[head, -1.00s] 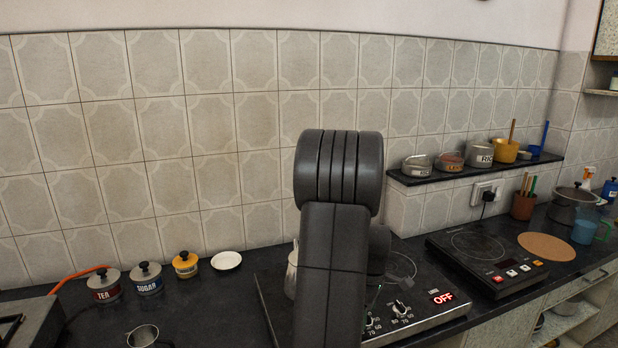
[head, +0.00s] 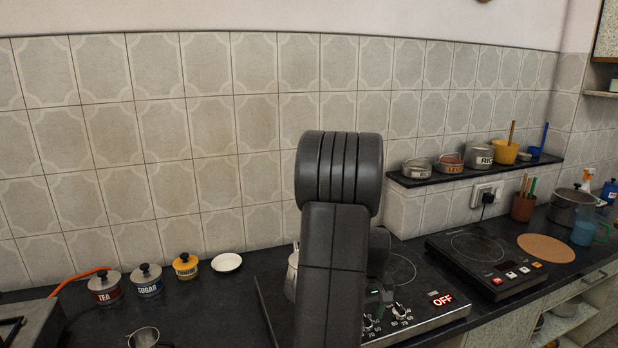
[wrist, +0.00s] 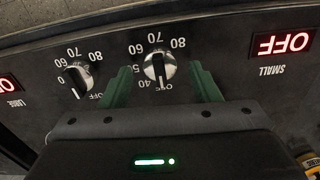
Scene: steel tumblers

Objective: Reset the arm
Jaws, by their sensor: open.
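I cannot tell whether the fingers touch the knob. A second knob (wrist: 77,80) is to the left, its pointer by the OFF mark. A red OFF display (wrist: 283,43) labelled SMALL is at the right. In the head view my grey arm stands in front of the cooktop (head: 440,308), hiding most of the gripper and part of a pot behind it.
Tea (head: 105,287), sugar (head: 148,281) and yellow (head: 185,266) canisters and a white saucer (head: 226,262) stand at the left. A steel cup (head: 143,338) is near the front. An induction hob (head: 487,262) is at the right, below a shelf (head: 475,171) of pots.

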